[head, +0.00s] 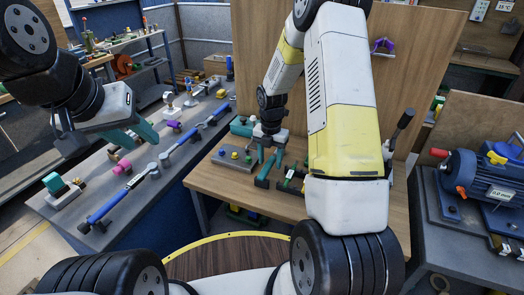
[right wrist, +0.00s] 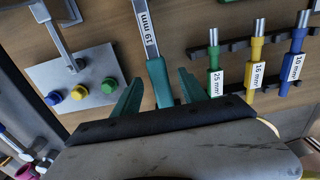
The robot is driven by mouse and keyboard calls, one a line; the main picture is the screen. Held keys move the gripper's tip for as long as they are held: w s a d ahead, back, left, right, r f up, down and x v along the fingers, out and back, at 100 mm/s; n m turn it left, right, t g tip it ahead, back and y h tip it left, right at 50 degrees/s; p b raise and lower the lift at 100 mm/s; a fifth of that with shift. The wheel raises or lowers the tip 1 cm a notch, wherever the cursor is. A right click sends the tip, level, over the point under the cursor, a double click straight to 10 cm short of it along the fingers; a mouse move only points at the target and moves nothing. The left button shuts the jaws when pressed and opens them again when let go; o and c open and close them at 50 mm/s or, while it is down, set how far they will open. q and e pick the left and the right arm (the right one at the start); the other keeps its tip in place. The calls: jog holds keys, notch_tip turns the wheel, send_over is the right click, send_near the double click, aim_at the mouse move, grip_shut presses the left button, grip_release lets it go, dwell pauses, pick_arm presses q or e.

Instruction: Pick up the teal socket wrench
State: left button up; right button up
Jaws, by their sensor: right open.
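The teal socket wrench (right wrist: 157,76), with a teal grip and a grey shaft labelled 19 mm, shows in the right wrist view. My right gripper (right wrist: 161,90) is open, with one teal finger on each side of the wrench grip and gaps between. I cannot tell how deep the fingers reach around it. In the head view my right gripper (head: 270,156) is low over the wooden table, and the wrench is hard to tell from the teal fingers there. My left gripper (head: 134,136) hangs over the grey bench at left, its fingers apart and empty.
Green 25 mm (right wrist: 214,68), yellow 16 mm (right wrist: 257,58) and blue 10 mm (right wrist: 293,54) tools lie in a black rack beside the wrench. A grey plate (right wrist: 85,80) with coloured knobs is on the other side. A blue motor (head: 480,178) stands at far right.

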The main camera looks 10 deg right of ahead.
jog(key=shift+c, duration=0.4)
grip_shut()
jog(key=shift+r, duration=0.1)
